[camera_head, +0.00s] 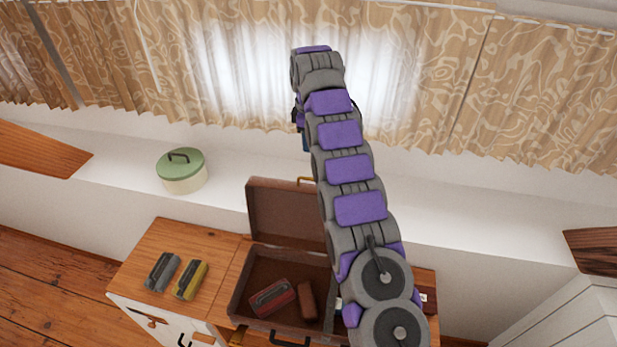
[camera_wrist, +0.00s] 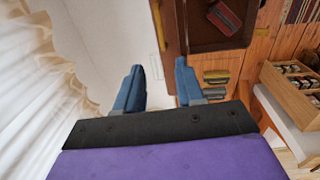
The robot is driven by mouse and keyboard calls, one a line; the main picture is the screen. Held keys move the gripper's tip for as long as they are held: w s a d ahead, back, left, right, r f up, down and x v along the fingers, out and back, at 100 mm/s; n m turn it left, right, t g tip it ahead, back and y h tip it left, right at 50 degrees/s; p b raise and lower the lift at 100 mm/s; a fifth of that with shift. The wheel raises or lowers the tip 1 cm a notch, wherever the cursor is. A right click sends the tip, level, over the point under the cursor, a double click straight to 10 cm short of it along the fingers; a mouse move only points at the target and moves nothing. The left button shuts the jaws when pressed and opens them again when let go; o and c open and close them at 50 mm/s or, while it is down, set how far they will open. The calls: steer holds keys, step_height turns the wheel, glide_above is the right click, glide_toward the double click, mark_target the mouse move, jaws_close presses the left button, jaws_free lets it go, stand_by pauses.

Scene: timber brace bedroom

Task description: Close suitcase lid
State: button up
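The brown suitcase (camera_head: 240,298) lies open on a wooden cabinet, with its lid (camera_head: 286,211) standing up at the back. Inside its base are a red item (camera_head: 271,298) and a small brown item (camera_head: 307,299). My arm covers the suitcase's right part in the head view. In the wrist view the suitcase (camera_wrist: 177,28) is at the top, with the red item (camera_wrist: 224,18) in it. My gripper (camera_wrist: 158,84) has two blue fingers spread apart with nothing between them. It is apart from the lid, up near the curtains; its fingertips are hidden in the head view.
Grey and yellow items (camera_head: 191,280) lie on the cabinet top (camera_head: 188,241) left of the suitcase. A green-lidded pot (camera_head: 182,171) stands on the white ledge (camera_head: 120,152) behind. Patterned curtains (camera_head: 420,70) hang at the back. A wooden tray (camera_wrist: 291,93) shows at right in the wrist view.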

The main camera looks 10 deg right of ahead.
mark_target(309, 178)
steer(key=f, duration=0.5)
steer(key=f+b, duration=0.1)
steer(key=f, duration=0.3)
steer(key=w+f, duration=0.1)
steer(key=f, duration=0.4)
steer(key=shift+d+f, duration=0.15)
steer(key=shift+f, duration=0.2)
jaws_close()
